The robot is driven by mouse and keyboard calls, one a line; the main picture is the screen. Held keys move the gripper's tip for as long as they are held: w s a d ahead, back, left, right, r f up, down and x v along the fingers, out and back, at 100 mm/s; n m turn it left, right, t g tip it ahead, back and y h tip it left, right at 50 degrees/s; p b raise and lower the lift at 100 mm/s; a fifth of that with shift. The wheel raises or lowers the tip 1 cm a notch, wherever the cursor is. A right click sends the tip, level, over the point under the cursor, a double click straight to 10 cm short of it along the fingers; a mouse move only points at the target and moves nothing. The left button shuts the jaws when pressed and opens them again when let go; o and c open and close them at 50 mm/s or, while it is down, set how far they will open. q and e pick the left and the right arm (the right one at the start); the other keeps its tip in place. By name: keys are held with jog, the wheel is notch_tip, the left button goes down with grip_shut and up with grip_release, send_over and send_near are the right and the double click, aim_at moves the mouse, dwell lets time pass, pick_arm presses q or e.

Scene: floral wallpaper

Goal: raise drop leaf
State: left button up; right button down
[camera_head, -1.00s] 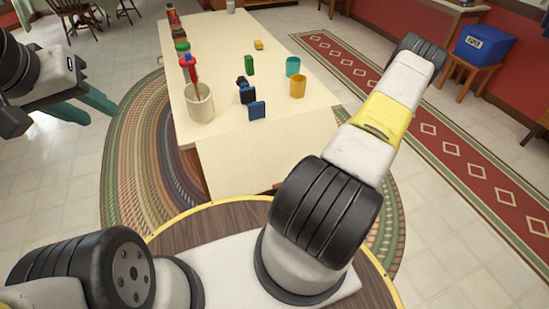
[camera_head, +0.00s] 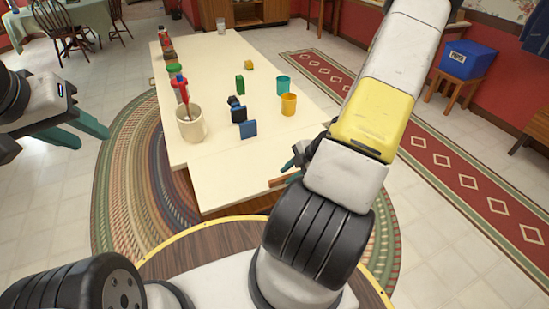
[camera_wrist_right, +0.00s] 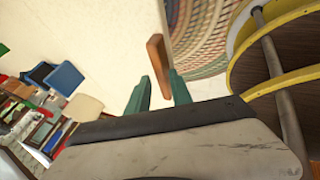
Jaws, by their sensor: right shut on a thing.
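The cream table (camera_head: 217,75) stretches away from me. Its near panel, the drop leaf (camera_head: 235,178), lies past a faint seam and looks about level with the top. A brown wooden tab (camera_head: 284,180) sticks out at the leaf's near right edge; it shows larger in the right wrist view (camera_wrist_right: 157,62). My right gripper (camera_head: 297,163) is at this edge, partly hidden by my own arm. In the right wrist view its green fingers (camera_wrist_right: 160,88) are shut on the tab's end. My left gripper (camera_head: 93,139) is open and empty, left of the table.
On the table stand a cream crock (camera_head: 191,124) with utensils, a blue block (camera_head: 248,129), a green block (camera_head: 240,84), a yellow cup (camera_head: 288,104) and a teal cup (camera_head: 283,84). A blue bin (camera_head: 468,59) stands on a stool at right. Floor beside the table is clear.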

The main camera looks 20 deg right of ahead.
jog(key=shift+w+r, duration=0.8)
jog(key=shift+w, duration=0.15)
jog(key=c, duration=1.4)
grip_release()
jog(key=shift+w+a, duration=0.1)
jog(key=shift+a, duration=0.05)
jog(key=v, duration=0.7)
jog(key=shift+s+d, duration=0.25)
jog(key=shift+s, duration=0.3)
jog(key=shift+r, duration=0.1)
